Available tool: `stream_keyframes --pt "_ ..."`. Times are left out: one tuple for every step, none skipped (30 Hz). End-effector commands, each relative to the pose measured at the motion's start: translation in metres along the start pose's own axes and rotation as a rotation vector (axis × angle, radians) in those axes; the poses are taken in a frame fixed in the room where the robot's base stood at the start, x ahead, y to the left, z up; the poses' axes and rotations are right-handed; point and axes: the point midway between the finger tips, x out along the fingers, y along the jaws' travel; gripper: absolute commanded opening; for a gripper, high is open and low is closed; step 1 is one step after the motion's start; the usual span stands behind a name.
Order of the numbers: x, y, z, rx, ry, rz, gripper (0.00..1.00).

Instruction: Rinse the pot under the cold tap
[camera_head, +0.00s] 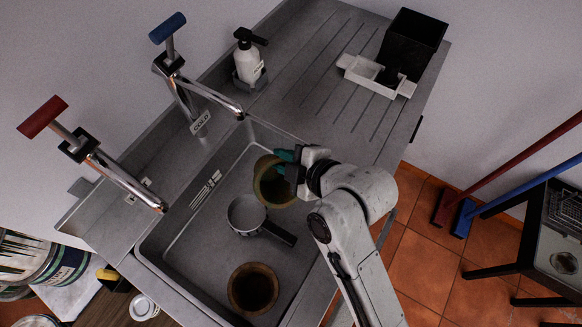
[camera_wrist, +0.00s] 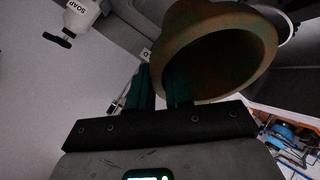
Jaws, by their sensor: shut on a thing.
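A brown-green pot (camera_head: 271,188) is held by its rim over the right part of the sink. It fills the upper middle of the wrist view (camera_wrist: 222,62), tilted, with its dark inside showing. My gripper (camera_head: 286,162) is shut on the pot's rim with its teal fingers, which also show in the wrist view (camera_wrist: 160,90). The cold tap (camera_head: 190,95) has a blue lever and a tag reading COLD. Its spout end is up and left of the pot in the head view. I see no water running.
In the sink (camera_head: 190,262) are a metal pan (camera_head: 246,212) with a dark handle and a second brown pot (camera_head: 253,288). A red-levered tap (camera_head: 95,152) stands at left. A soap bottle (camera_head: 247,62), white tray (camera_head: 372,79) and black box (camera_head: 414,42) stand behind. The ribbed drainer is mostly clear.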

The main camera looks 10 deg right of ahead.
Motion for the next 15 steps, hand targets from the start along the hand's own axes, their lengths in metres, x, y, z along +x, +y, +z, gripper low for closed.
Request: stream_keyframes --pt "0.005 0.002 0.001 -0.001 0.000 0.001 0.00" --pt "0.008 0.003 0.001 -0.001 0.000 0.001 0.00" --pt "0.011 0.004 0.001 -0.001 0.000 0.001 0.00" --pt "0.013 0.005 0.001 -0.001 0.000 0.001 0.00" --pt "0.016 0.006 0.001 -0.001 0.000 0.001 0.00" --pt "0.019 0.008 0.001 -0.001 0.001 0.001 0.00" --pt "0.022 0.009 0.001 -0.001 0.000 0.001 0.00" --pt "0.024 0.010 0.001 -0.001 0.000 0.000 0.00" --pt "0.027 0.012 0.001 -0.001 0.000 0.001 0.00" --pt "0.029 0.014 0.000 -0.001 0.000 0.001 0.00" --pt "0.032 0.015 0.000 -0.001 0.000 0.001 0.00" --pt "0.035 0.016 0.000 -0.001 0.000 0.000 0.00" --pt "0.037 0.017 0.000 -0.001 0.000 0.000 0.00" --pt "0.040 0.019 0.000 -0.002 0.001 0.001 0.00" --pt "0.043 0.020 0.000 -0.002 0.001 0.001 0.00"
